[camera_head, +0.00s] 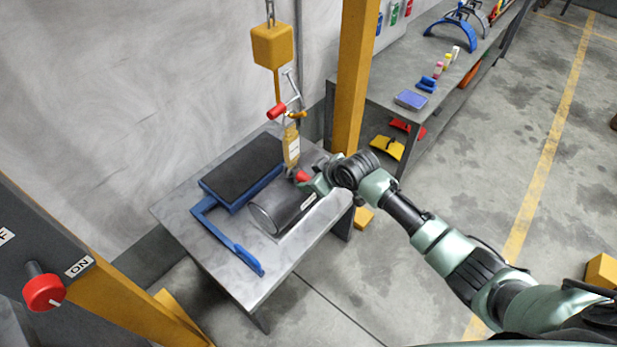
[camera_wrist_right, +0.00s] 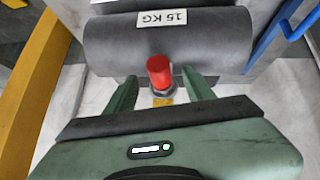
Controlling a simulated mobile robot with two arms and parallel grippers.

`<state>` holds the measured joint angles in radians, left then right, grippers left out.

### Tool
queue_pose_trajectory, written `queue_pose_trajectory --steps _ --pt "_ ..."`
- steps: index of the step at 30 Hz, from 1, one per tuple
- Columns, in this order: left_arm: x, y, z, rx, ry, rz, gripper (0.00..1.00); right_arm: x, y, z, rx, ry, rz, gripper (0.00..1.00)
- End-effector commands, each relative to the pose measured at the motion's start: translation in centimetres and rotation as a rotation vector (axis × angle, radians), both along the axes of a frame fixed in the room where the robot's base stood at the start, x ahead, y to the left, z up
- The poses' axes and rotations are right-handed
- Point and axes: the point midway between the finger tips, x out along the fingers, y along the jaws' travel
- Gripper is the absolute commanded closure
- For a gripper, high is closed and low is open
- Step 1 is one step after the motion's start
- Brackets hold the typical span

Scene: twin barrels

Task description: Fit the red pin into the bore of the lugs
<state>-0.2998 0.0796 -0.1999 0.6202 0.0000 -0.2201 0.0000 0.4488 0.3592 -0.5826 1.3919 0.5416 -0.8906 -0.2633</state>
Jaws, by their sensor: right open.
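My right gripper (camera_head: 308,184) is at the right edge of the table, beside the end of a yellow hanging link (camera_head: 291,146). Its fingers (camera_wrist_right: 160,90) are open in the right wrist view, one on each side of the red pin (camera_wrist_right: 160,72), with gaps showing. The pin's red head also shows in the head view (camera_head: 301,176). A grey collar surrounds the pin's lower end, with a bit of yellow below it. The lugs and their bore cannot be made out clearly, so I cannot tell how the pin sits in them. My left gripper is not in view.
A dark grey barrel (camera_head: 272,216), labelled 15 KG in the wrist view (camera_wrist_right: 190,38), lies on the metal table (camera_head: 215,255). A blue frame (camera_head: 228,240) and black pad (camera_head: 243,170) are beside it. A yellow post (camera_head: 352,75) stands behind; a yellow hoist block (camera_head: 272,46) hangs above.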

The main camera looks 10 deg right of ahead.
Motion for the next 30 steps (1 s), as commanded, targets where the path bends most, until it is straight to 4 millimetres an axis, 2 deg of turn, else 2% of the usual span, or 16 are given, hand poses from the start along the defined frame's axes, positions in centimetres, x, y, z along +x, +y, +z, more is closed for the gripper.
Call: queue_pose_trajectory --steps 1,6,11,27,30 --pt "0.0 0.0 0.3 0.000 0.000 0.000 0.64 -0.5 -0.4 0.9 -0.001 -0.003 0.001 0.47" --pt "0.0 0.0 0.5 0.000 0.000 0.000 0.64 -2.1 -1.1 2.8 0.000 -0.002 0.000 0.47" --pt "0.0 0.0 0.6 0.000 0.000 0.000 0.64 -2.9 -1.5 3.9 0.001 -0.002 0.001 0.47" --pt "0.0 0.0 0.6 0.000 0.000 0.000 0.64 -3.1 -1.6 4.1 0.001 -0.002 0.000 0.47" --pt "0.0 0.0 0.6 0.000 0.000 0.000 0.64 -3.2 -1.8 3.4 0.002 0.006 -0.010 0.47"
